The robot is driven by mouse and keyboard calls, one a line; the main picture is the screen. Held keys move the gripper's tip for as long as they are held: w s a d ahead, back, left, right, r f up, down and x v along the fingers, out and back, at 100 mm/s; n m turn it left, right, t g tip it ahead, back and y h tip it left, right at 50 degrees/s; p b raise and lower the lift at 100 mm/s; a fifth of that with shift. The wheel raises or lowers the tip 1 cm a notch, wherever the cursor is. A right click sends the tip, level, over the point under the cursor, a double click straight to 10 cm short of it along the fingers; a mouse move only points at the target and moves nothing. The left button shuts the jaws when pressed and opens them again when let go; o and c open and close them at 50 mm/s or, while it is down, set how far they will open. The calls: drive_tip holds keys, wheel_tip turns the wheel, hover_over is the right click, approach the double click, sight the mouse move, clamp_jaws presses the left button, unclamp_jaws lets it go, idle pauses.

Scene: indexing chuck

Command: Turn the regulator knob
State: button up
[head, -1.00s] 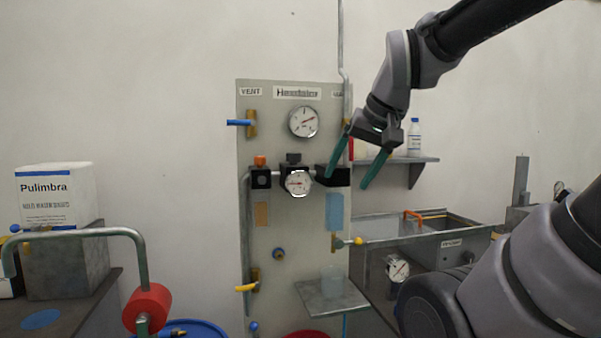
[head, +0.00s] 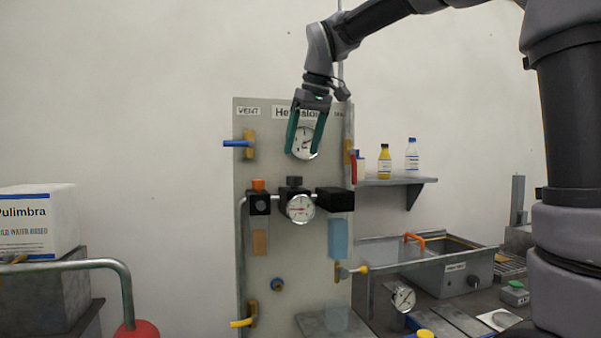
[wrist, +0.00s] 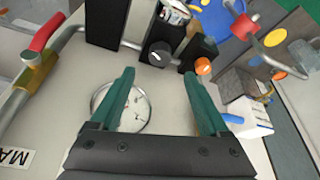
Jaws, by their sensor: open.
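The regulator on the panel (head: 245,215) is a black block with a round gauge (head: 300,208) on its front. A black knob (head: 294,181) sits on its top. In the wrist view the knob (wrist: 158,54) has a pale mark on its grey face and lies just ahead of the fingertips, between their lines. My gripper (head: 304,152) is open and empty. It points down in front of the upper gauge, above the knob and apart from it. The green fingers also show in the wrist view (wrist: 158,74).
An orange knob (head: 259,184) on a black block stands left of the regulator, and another black block (head: 335,200) is at its right. The upper gauge (wrist: 122,106) is close behind my fingers. A red-handled valve (head: 354,167) sits at the panel's right edge.

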sight(294, 181)
drive_tip(key=x, duration=0.7)
drive_tip(key=shift+w+a+f, duration=0.1)
drive_tip(key=shift+w+f, duration=0.05)
drive_tip(key=shift+f, duration=0.15)
clamp_jaws()
drive_tip(key=shift+n+g+y, duration=0.5)
drive_tip(key=shift+n, duration=1.5)
unclamp_jaws()
drive_tip(key=shift+r, duration=0.1)
